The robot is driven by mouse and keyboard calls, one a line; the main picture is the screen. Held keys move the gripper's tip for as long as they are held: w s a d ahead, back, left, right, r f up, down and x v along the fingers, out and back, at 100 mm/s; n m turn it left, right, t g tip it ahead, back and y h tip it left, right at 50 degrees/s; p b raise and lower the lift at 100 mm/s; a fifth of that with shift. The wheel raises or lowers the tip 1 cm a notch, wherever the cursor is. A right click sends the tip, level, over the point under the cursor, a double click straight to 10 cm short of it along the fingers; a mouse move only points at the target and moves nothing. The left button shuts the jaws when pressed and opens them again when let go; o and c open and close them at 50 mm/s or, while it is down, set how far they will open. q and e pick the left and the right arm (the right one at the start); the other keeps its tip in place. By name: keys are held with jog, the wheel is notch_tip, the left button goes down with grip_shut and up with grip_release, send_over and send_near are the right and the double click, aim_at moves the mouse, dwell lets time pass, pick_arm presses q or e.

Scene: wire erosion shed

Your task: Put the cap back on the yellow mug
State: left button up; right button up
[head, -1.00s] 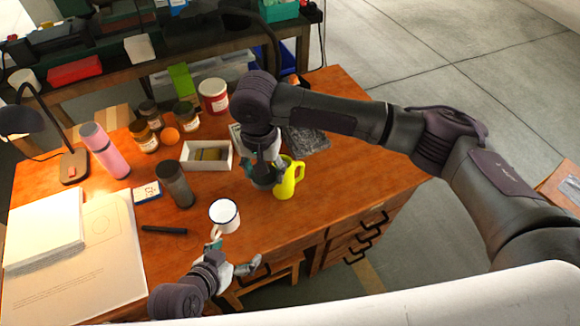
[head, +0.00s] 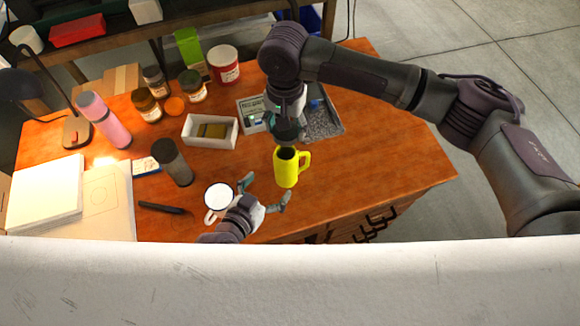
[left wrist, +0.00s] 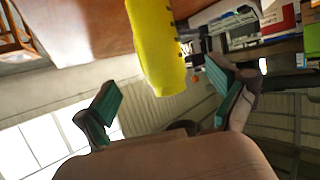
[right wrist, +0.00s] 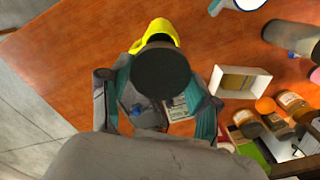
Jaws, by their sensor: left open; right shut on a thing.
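The yellow mug (head: 286,170) stands upright on the wooden desk with its handle to the right and its dark open top showing. It also shows in the left wrist view (left wrist: 156,45) and partly in the right wrist view (right wrist: 155,33). My right gripper (head: 287,128) is shut on the round dark cap (right wrist: 160,72) and holds it just behind and above the mug, apart from it. The cap hides part of the mug in the right wrist view. My left gripper (head: 268,190) is open and empty, its fingers spread toward the mug from the front left.
A white enamel mug (head: 219,195) stands close to my left gripper. A dark grey tumbler (head: 173,163), a white box (head: 210,131) and a grey tray (head: 322,124) are farther back. The desk right of the yellow mug is clear.

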aim_at(286, 164)
pick_arm(q)
jog(key=x, duration=1)
jog(key=shift+w+d, duration=0.1)
jog(key=shift+w, duration=0.1)
pick_arm(e)
jog(key=shift+a, duration=0.1)
pick_arm(q)
jog(key=c, duration=1.8)
pick_arm(e)
jog(key=shift+f, duration=2.45)
